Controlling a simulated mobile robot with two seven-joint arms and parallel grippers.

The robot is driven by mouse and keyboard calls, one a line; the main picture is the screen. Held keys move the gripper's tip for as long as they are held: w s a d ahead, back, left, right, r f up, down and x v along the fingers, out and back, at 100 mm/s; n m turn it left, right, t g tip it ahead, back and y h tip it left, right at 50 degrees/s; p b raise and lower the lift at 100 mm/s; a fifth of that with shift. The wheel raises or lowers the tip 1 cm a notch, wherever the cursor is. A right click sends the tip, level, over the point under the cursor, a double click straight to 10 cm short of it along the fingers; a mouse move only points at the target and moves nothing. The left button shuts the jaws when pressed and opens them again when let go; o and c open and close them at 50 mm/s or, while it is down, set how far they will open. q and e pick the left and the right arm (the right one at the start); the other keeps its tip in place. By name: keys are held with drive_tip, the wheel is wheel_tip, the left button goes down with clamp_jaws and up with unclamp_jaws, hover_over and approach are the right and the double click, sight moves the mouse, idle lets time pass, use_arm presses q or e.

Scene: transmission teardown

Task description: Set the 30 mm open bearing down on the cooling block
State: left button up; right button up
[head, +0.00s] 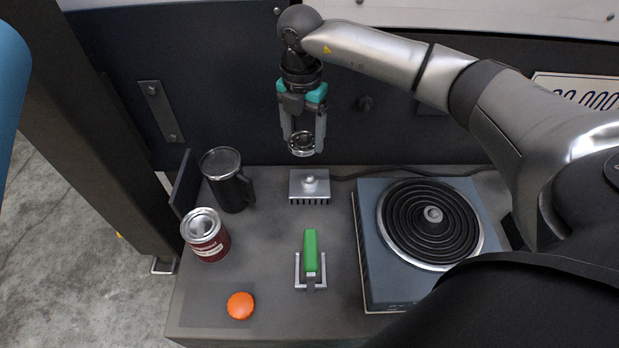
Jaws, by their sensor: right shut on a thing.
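My right gripper (303,140) points down in the upper middle of the head view, shut on the open bearing (302,145), a small metal ring between its fingertips. The cooling block (309,186) is a grey finned metal block with a small rounded knob on top, on the bench near its back edge. The gripper and bearing appear above the block in the picture, apart from it. My left gripper is not in view.
A hot plate (369,262) with a black coil stands right of the block. A black mug (229,182) and a red-and-white can (205,236) stand to the left. A green-handled tool (310,252) and an orange round object (240,306) lie in front.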

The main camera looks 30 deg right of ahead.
drive_tip(key=m, duration=0.1)
drive_tip(key=d+f+m, duration=0.1)
drive_tip(key=m, duration=0.2)
drive_tip(key=shift+w+d+f+m, duration=0.1)
drive_tip(key=shift+d+f+m, duration=0.15)
drive_tip(key=shift+d+m, duration=0.05)
drive_tip(key=shift+f, duration=0.3)
drive_tip(key=b, duration=0.2)
hover_over(309, 176)
wheel_tip(309, 176, down, 5)
drive_tip(key=shift+d+r, duration=0.1)
drive_tip(key=shift+r, duration=0.05)
drive_tip(key=shift+f+b, duration=0.7)
drive_tip(key=shift+f, duration=1.2)
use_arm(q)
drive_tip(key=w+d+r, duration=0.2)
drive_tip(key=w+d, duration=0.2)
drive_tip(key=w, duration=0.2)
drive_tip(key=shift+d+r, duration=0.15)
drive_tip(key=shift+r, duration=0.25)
use_arm(e)
drive_tip(key=shift+f, duration=0.45)
